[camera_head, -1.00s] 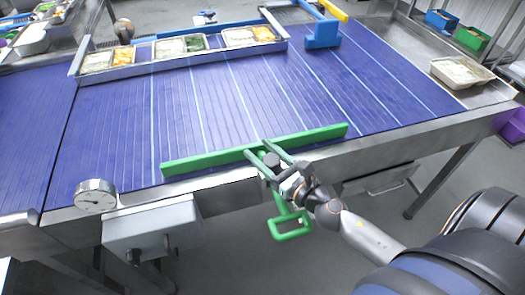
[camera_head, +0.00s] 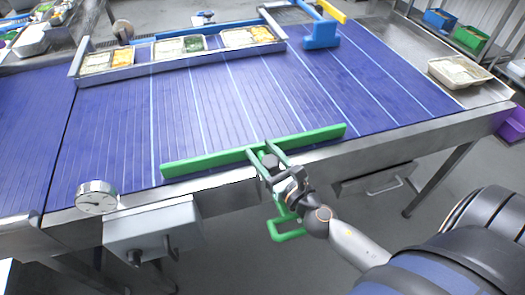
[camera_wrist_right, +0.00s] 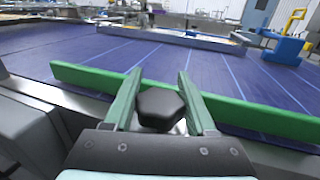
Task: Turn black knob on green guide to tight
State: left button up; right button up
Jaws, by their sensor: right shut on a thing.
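The green guide (camera_head: 205,163) is a long bar lying along the near edge of the blue conveyor. It also shows in the wrist view (camera_wrist_right: 255,117). The black knob (camera_head: 270,160) is at the guide's near side, by the conveyor edge. It shows larger in the wrist view (camera_wrist_right: 160,105). My right gripper (camera_head: 258,147) is shut on the knob, with one pale green finger on each side of it in the wrist view (camera_wrist_right: 159,78). The fingertips reach past the knob toward the bar. A green loop handle (camera_head: 287,233) hangs below. My left gripper is not in view.
A rail (camera_head: 188,60) with food trays stands at the back. A blue fixture (camera_head: 321,36) is farther right. The belt's middle is clear.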

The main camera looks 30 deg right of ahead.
aim_at(276, 170)
jog(key=o, duration=1.4)
jog(key=shift+c, duration=0.2)
jog(key=shift+s, duration=0.1)
jog(key=s+b, duration=0.2)
jog(key=s, duration=0.1)
jog(key=s+b, duration=0.2)
jog(key=s, duration=0.2)
jog(key=s+b, duration=0.2)
jog(key=s, duration=0.1)
jog(key=shift+s+d+f, duration=0.15)
jog(key=shift+d+f, duration=0.05)
jog(key=shift+f, duration=0.05)
jog(key=shift+s+b, duration=0.3)
jog(key=shift+s, duration=0.1)
jog(key=shift+s+r, duration=0.1)
jog(key=shift+s, duration=0.2)
jog(key=shift+s+b, duration=0.2)
jog(key=shift+b, duration=0.15)
jog(key=shift+s+r, duration=0.1)
jog(key=shift+r, duration=0.1)
